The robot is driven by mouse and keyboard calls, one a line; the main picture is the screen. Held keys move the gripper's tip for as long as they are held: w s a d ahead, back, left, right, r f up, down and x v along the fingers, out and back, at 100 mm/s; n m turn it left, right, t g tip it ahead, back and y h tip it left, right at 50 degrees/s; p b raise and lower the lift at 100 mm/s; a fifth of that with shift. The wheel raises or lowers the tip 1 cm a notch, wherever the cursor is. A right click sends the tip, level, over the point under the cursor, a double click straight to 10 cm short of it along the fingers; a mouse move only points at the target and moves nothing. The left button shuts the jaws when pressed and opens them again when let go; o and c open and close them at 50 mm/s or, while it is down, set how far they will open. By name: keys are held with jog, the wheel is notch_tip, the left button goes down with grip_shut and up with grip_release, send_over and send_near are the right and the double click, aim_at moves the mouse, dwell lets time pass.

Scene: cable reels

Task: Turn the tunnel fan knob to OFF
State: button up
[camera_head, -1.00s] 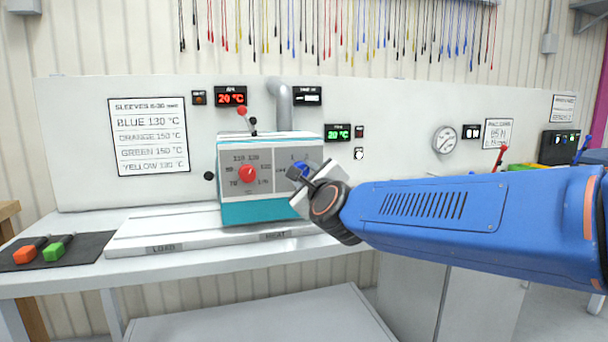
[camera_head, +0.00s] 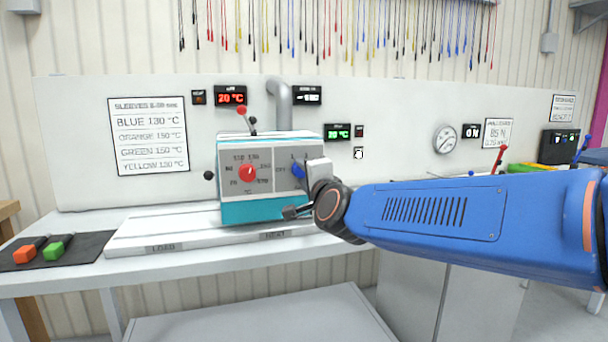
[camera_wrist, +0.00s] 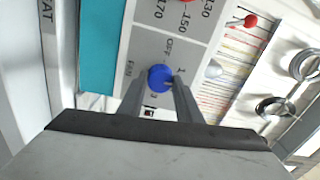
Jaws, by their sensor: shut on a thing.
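The tunnel fan knob (camera_head: 298,171) is blue and sits on the grey right part of the teal and white machine's front (camera_head: 262,208). In the wrist view the knob (camera_wrist: 160,78) shows between my two fingers, with OFF, 1, 3 and FAN printed around it. My gripper (camera_wrist: 160,90) is shut on the knob, one finger on each side. In the head view my gripper (camera_head: 303,187) reaches the panel from the right and hides part of it. Which mark the knob points at cannot be told.
A red temperature dial (camera_head: 247,173) is left of the fan knob.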

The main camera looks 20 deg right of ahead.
jog(key=n, duration=0.4)
jog(key=shift+f+n, duration=0.1)
jog(key=shift+n, duration=0.3)
jog(key=n, duration=0.3)
jog(key=shift+n+y, duration=0.3)
jog(key=shift+n, duration=0.1)
jog(key=n, duration=0.4)
jog(key=shift+n, duration=2.1)
jog(key=o, duration=1)
jog(key=shift+d, duration=0.1)
jog(key=shift+o, duration=0.2)
jog(key=shift+s, duration=0.1)
